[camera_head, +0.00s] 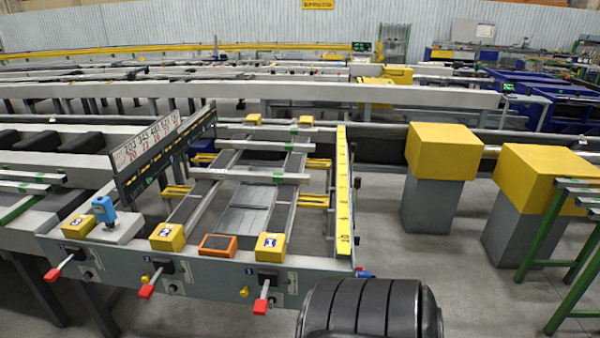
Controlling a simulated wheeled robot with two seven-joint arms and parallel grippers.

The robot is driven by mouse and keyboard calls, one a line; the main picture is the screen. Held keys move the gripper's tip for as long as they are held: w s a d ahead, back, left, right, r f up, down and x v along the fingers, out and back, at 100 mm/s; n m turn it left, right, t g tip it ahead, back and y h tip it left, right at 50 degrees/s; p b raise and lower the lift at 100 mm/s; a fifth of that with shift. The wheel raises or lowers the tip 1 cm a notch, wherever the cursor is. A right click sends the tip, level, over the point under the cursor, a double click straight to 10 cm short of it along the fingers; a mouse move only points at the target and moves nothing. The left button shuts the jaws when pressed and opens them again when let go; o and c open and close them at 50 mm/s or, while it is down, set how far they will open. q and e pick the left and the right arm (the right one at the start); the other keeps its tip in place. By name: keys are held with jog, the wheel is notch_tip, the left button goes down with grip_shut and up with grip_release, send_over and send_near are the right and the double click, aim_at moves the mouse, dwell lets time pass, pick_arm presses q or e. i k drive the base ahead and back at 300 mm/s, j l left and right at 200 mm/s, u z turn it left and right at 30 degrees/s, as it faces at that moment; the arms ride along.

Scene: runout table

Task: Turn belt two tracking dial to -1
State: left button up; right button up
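The runout table's grey front panel (205,275) faces me at lower left. Three yellow boxes (166,237) with blue-and-white labels stand along its top edge. Below them are three levers with red handles (146,291), each pointing down and left from a black mount. Small dark round knobs (172,288) and yellow knobs (243,291) sit low on the panel. Which one is the belt two tracking dial, and its setting, is too small to tell. Neither of my grippers is in view.
An orange-framed display (218,246) and a blue device (104,210) sit on the front top edge. A yellow numbered scale (343,195) runs along the right side. Yellow-topped grey pedestals (443,150) and a green frame (548,240) stand right. A black ribbed shape (362,308) blocks bottom centre.

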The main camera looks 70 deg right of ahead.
aim_at(172, 288)
jog(key=z, duration=2)
